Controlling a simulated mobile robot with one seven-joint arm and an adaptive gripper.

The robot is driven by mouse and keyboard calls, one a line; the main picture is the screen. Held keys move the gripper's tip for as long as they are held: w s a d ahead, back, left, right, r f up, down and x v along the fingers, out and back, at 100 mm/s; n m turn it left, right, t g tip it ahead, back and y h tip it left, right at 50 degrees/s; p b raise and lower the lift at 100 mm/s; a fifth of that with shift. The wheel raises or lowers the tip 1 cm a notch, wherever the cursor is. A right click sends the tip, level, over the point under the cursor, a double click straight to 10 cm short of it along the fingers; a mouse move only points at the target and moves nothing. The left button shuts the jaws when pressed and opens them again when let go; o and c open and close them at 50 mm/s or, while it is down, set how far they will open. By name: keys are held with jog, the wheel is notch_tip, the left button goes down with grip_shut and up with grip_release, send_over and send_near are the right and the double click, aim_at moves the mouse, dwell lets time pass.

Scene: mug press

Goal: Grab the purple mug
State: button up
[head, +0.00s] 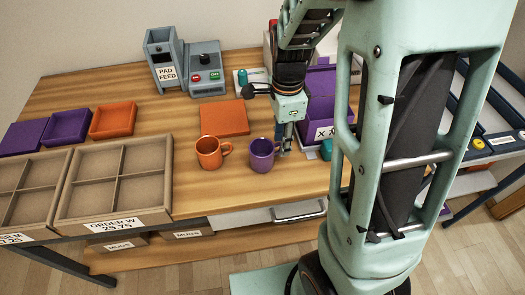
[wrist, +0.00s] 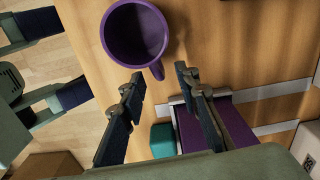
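The purple mug (head: 261,158) stands upright on the wooden table near its front edge, right of an orange mug (head: 208,156). My gripper (head: 285,148) points down just right of the purple mug, on its handle side. In the wrist view the purple mug (wrist: 134,33) shows its open, empty top, with its handle pointing toward my gripper (wrist: 160,74). The two fingers are apart, and the handle's end appears at the gap between the fingertips. I cannot tell whether either finger touches it.
An orange pad (head: 224,117) lies behind the mugs. A purple press (head: 318,98) stands close right of my gripper, with a teal block (wrist: 162,140) near it. A divided box (head: 170,183) is at the left. The grey pad feed (head: 165,62) stands at the back.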

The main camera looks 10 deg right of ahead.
notch_tip(320, 180, down, 2)
jog(key=shift+f, duration=0.25)
jog(key=shift+r, duration=0.1)
grip_shut()
